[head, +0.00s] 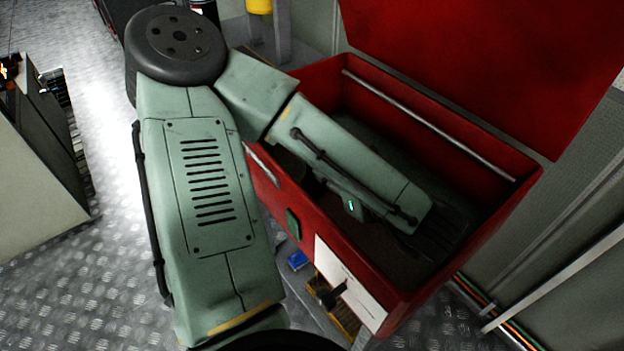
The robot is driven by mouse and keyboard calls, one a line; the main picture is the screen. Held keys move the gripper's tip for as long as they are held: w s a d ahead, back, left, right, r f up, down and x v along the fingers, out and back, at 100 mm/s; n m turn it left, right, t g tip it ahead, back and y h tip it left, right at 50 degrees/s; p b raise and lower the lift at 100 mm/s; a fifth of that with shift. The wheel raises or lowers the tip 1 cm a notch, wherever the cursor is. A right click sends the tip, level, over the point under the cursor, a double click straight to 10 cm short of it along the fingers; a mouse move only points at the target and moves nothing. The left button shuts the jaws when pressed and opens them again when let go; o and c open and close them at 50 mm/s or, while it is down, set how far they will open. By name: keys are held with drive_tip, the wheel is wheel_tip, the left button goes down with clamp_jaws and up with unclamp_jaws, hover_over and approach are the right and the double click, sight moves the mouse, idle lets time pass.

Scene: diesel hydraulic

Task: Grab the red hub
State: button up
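I cannot make out a red hub in the head view. My pale green arm bends over a large open red box and reaches down into it. My gripper does not show clearly; the end of the arm and the shade inside the box hide it. Dark shapes lie in the shadow below the arm's end, too dim to tell apart. I cannot tell whether anything is held.
The red box (515,222) has high walls, a raised red lid (490,65) and a metal rod (430,125) along its back. A white label (350,285) is on its front. A grey cabinet (35,185) stands at left. Patterned metal floor (75,295) lies open between.

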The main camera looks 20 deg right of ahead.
sight(315, 182)
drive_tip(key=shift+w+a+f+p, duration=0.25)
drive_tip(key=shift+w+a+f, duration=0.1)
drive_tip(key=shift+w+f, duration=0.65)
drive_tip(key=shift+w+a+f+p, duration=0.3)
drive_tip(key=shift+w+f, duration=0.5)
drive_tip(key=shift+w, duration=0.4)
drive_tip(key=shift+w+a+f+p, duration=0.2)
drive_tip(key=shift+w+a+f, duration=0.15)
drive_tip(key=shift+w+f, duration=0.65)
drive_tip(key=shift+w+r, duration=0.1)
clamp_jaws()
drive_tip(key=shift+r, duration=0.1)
